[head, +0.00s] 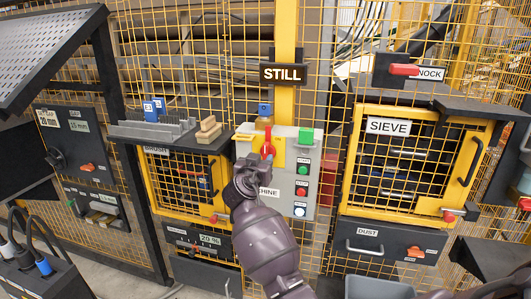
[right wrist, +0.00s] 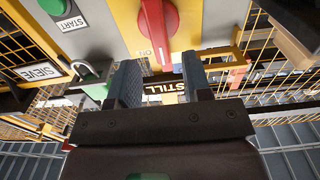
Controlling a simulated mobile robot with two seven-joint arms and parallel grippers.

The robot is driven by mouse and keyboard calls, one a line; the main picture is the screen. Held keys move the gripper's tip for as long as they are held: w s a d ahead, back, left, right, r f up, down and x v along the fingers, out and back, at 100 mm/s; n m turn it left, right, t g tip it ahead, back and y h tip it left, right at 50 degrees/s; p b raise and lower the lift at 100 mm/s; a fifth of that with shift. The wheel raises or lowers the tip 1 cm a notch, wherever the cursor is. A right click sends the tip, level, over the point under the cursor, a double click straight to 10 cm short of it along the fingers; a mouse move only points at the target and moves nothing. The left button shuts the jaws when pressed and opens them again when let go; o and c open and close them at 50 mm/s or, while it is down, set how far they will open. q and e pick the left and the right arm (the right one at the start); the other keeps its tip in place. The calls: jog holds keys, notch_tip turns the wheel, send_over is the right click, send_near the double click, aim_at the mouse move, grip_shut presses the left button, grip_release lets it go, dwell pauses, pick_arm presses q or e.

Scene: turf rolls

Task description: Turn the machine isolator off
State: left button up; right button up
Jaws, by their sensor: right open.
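The machine isolator is a red handle (head: 267,141) on a yellow plate (head: 278,152), on the front of a grey control box (head: 302,168). In the right wrist view, which is upside down, the red handle (right wrist: 160,25) stands beside an ON label (right wrist: 145,53) on the yellow plate (right wrist: 127,22). The handle points upward. My right gripper (head: 257,161) is in front of the isolator and hides part of it and of the MACHINE label. In the wrist view its two fingers (right wrist: 160,80) are apart, with the handle's end between them; contact cannot be told. My left gripper is out of view.
Green, red and white buttons (head: 302,175) line the box's right side. The caged SIEVE door (head: 350,160) stands right.

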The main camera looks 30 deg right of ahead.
aim_at(265, 153)
jog(key=shift+x, duration=2.65)
grip_shut()
